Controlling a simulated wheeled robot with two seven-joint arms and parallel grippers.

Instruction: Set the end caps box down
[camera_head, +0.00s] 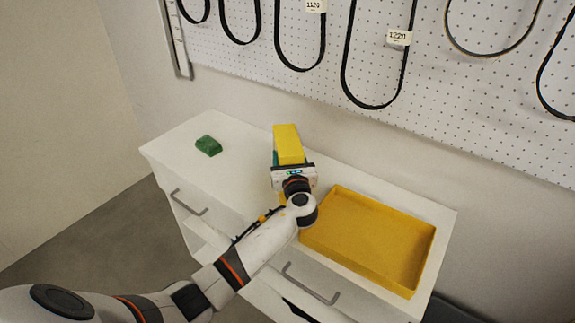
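A yellow box (287,141), which I take to be the end caps box, is at the far end of my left gripper (290,163), above or on the white cabinet top. My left gripper reaches in from the lower left and appears shut on the box; the hand hides the box's near end and most of the fingers. A little green shows along the box's left side. I cannot tell whether the box touches the cabinet top. My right gripper is not in view.
A small green block (208,145) lies on the left part of the white cabinet top (240,160). A shallow yellow tray (425,262) takes up the right part. Drawer handles project at the front. A pegboard (420,90) with hanging black belts (347,75) stands behind.

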